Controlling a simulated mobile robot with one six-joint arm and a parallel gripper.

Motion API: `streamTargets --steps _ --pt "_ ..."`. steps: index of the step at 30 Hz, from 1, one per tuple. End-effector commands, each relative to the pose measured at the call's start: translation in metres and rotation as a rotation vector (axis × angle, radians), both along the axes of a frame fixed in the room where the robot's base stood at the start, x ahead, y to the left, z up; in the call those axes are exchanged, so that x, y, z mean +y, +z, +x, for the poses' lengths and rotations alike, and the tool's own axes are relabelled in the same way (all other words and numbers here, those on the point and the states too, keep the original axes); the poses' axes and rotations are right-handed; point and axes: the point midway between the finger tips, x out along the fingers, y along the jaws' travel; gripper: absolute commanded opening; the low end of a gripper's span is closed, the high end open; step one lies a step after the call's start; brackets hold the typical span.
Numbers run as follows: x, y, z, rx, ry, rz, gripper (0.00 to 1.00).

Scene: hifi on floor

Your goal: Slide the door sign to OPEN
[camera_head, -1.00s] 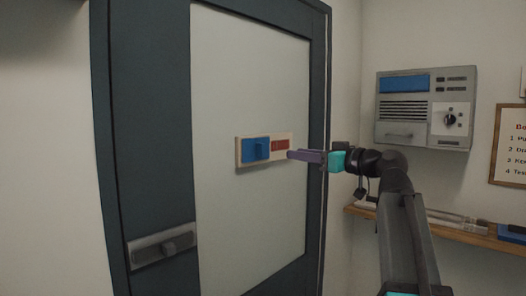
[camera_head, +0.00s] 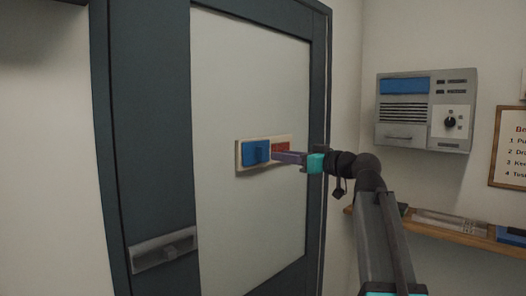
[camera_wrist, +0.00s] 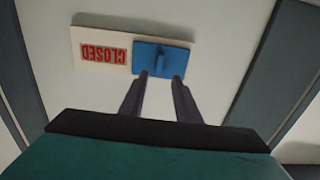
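The door sign (camera_head: 240,158) is a pale plate on the door panel, with a blue slider (camera_head: 256,152) on its left part and a red label on its right part. In the wrist view the sign appears upside down, and the red label (camera_wrist: 103,54) reads CLOSED. The blue slider (camera_wrist: 150,58) has a raised knob (camera_wrist: 162,57). My gripper (camera_head: 275,155) is in front of the sign, partly over the red label in the head view. In the wrist view its two fingers (camera_wrist: 161,78) are apart, with their tips at the slider's edge near the knob. Contact cannot be told.
The door (camera_head: 225,80) has a dark frame and a grey latch (camera_head: 163,250) at lower left. A grey wall panel (camera_head: 424,110) with a knob hangs to the right. Below it a wooden shelf (camera_head: 455,235) holds small items. A framed notice (camera_head: 510,150) hangs at far right.

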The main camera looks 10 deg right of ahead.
Motion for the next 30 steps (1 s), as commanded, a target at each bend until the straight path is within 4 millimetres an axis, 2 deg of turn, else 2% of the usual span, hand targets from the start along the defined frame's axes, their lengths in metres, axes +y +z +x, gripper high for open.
streamTargets --steps 9,15,21,30 --pt "0.027 0.003 0.039 0.001 0.002 -0.001 0.30" --pt "0.040 0.002 0.056 0.000 0.001 0.000 0.30" --pt "0.046 0.000 0.064 0.000 0.000 0.000 0.30" --pt "0.046 0.000 0.064 0.000 0.000 0.000 0.28"
